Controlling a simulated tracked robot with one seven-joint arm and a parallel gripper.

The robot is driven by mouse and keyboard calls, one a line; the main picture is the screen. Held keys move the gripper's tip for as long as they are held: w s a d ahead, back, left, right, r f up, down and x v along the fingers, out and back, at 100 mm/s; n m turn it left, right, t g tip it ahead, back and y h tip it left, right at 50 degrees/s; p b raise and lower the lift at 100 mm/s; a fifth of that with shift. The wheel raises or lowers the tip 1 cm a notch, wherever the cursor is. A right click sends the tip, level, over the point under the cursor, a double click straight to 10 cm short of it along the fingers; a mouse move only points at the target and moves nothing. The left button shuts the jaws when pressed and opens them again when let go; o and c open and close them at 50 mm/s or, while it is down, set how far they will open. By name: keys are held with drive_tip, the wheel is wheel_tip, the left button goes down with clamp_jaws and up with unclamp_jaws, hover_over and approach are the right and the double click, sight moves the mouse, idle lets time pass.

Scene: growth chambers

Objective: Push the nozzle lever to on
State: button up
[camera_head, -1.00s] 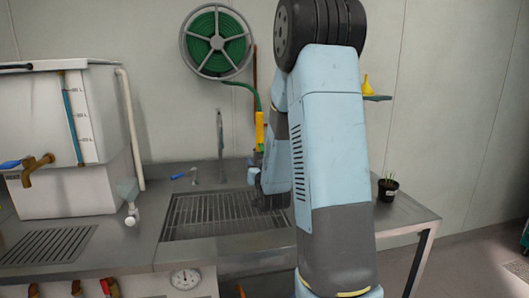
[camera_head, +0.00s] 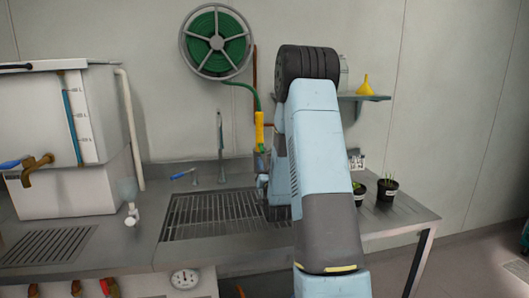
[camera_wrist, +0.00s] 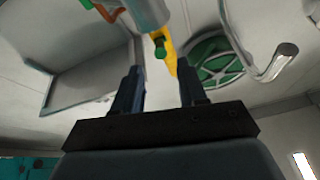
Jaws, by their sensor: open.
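The yellow nozzle (camera_head: 259,130) hangs on the green hose below the wall reel, its lower end at a grey holder (camera_head: 261,160). In the wrist view the nozzle (camera_wrist: 168,52) shows above and between my fingers, with a green part beside it. I cannot make out which part is its lever or how it is set. My gripper (camera_wrist: 158,66) is open and empty, pointing up toward the nozzle, with no contact visible. In the head view my arm hides most of the gripper, which is low beside the nozzle, above the sink.
The hose reel (camera_head: 215,41) is on the wall. A tap (camera_head: 221,145) and a blue-handled valve (camera_head: 183,175) stand behind the sink grate (camera_head: 190,218). A white tank (camera_head: 60,130) is at left. Potted plants (camera_head: 387,189) and a shelf (camera_head: 366,98) are right of my arm.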

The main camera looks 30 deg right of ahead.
sight(262, 149)
drive_tip(key=x, duration=0.8)
clamp_jaws()
idle(0.4)
